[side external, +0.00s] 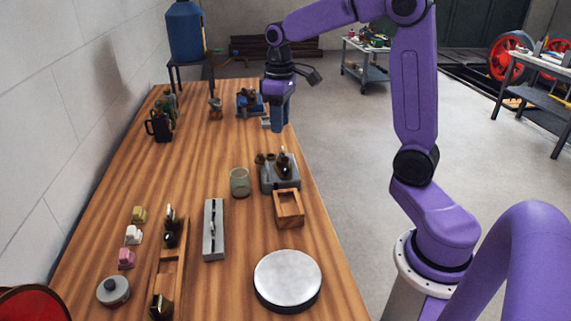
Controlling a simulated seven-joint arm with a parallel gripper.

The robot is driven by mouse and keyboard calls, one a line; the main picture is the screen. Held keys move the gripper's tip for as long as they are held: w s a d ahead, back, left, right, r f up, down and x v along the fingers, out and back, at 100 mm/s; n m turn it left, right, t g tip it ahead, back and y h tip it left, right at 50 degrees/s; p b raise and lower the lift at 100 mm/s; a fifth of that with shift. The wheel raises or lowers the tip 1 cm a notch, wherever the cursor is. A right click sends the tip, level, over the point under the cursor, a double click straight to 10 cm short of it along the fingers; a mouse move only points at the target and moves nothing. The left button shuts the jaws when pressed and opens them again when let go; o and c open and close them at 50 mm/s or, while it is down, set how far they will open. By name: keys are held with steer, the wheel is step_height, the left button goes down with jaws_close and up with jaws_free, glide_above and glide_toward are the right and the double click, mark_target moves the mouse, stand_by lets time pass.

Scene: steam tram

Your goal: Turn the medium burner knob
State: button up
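My gripper (279,124) hangs pointing down over the right edge of the wooden bench, towards its far end. Its fingers show as one blue block from this side, so I cannot tell whether they are open or shut. A small blue device with a dark top (250,101) stands just left of my gripper and is partly hidden by it. A grey box (281,179) with dark olive fittings on top stands nearer the camera. No medium burner knob can be made out for certain at this size.
On the wooden bench (200,150) stand a green glass (239,182), a wooden frame (288,208), a grey slotted block (213,230) and a round silver disc (288,279). Dark bottles (160,124) and a blue tank (186,32) stand at the far left. The bench middle is clear.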

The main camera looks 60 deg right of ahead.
steer(key=m, duration=0.1)
glide_toward(285, 169)
step_height(285, 169, down, 8)
steer(key=shift+d+f, duration=0.1)
stand_by(0.6)
steer(key=shift+c, duration=0.3)
jaws_close()
